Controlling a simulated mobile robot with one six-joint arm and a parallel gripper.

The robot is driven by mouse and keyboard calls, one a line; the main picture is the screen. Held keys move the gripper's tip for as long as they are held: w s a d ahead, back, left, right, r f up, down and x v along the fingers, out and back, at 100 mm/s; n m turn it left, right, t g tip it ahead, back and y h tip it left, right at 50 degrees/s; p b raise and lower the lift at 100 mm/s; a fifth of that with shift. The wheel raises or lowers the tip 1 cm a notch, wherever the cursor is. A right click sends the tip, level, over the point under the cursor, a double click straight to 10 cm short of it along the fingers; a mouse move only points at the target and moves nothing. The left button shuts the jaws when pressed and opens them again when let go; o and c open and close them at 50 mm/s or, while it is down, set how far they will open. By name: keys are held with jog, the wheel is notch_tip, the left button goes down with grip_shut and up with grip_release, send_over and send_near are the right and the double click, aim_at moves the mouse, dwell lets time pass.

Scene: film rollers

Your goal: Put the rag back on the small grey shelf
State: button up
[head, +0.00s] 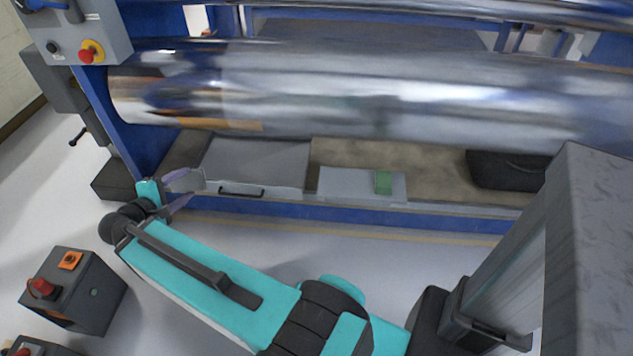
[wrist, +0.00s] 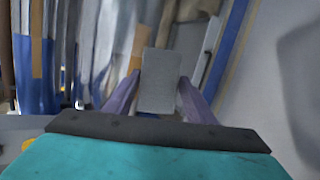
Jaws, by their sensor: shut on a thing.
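My gripper (head: 183,190) is at the left end of the machine, in front of its lower blue beam. Its two purple fingers are shut on a grey, flat, block-like piece, which I take to be the rag (head: 190,181). In the wrist view the rag (wrist: 161,80) stands between the fingertips (wrist: 160,98) as a plain grey rectangle. A small light grey surface (head: 345,186), which may be the small grey shelf, lies to the right, under the big roller. A green item (head: 383,182) lies on it.
A larger grey panel with a black handle (head: 241,191) lies between my gripper and the small grey surface. A black case (head: 510,170) lies farther right. The shiny roller (head: 350,90) hangs over them. A grey control box (head: 72,290) stands at the lower left.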

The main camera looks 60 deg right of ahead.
jog(key=s+d+f+g+y+b, duration=0.1)
jog(key=s+d+f+g+y, duration=0.2)
jog(key=s+d, duration=0.8)
jog(key=s+d+f+g+y+b, duration=0.1)
jog(key=s+d+f+g+y, duration=0.2)
jog(key=s+d+f+y, duration=0.5)
jog(key=s+d+f, duration=0.1)
jog(key=s+d, duration=0.1)
jog(key=s, duration=0.3)
jog(key=s+d+f, duration=0.2)
jog(key=s, duration=0.3)
jog(key=shift+s+d+f+g+y+b, duration=0.3)
jog(key=shift+s+g+b, duration=0.05)
jog(key=shift+g, duration=0.05)
jog(key=shift+d, duration=0.1)
send_near(342, 188)
jog(key=shift+s+d+f+p, duration=0.4)
jog(key=shift+s+f, duration=0.2)
jog(key=shift+s, duration=0.25)
jog(key=shift+f, duration=1.75)
